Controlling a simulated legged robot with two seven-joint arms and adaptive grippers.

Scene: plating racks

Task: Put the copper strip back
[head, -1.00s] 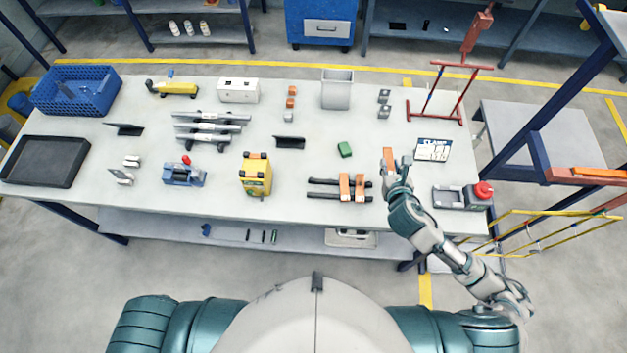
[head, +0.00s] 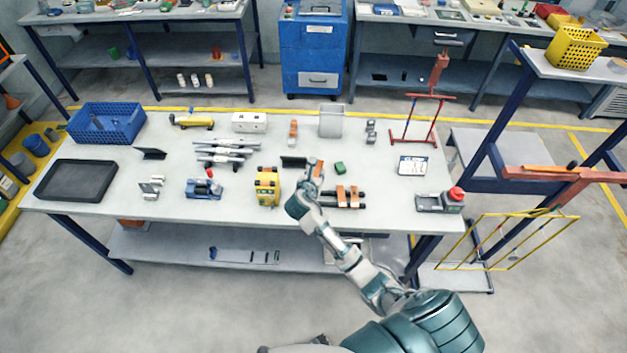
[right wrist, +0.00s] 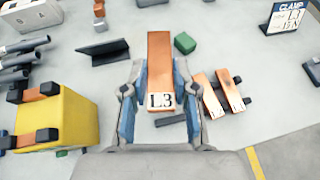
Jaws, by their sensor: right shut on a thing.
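My right gripper (right wrist: 158,115) is shut on a copper strip (right wrist: 160,70) with a white "L3" label, seen in the right wrist view; it holds the strip over the table. In the head view the right gripper (head: 311,183) is between the yellow block and the dark rack. Two more copper strips (right wrist: 208,97) lie side by side across the dark rails of a low rack (head: 327,205), to the right of the gripper. Their labels are too small to read surely. My left gripper is not in view.
A yellow block with dark and copper-coloured ends (head: 267,190) stands just left of the gripper. A black angled piece (head: 293,161) and a green block (head: 339,168) lie behind. A clamp sign (head: 412,166) and red-knobbed device (head: 440,202) are to the right.

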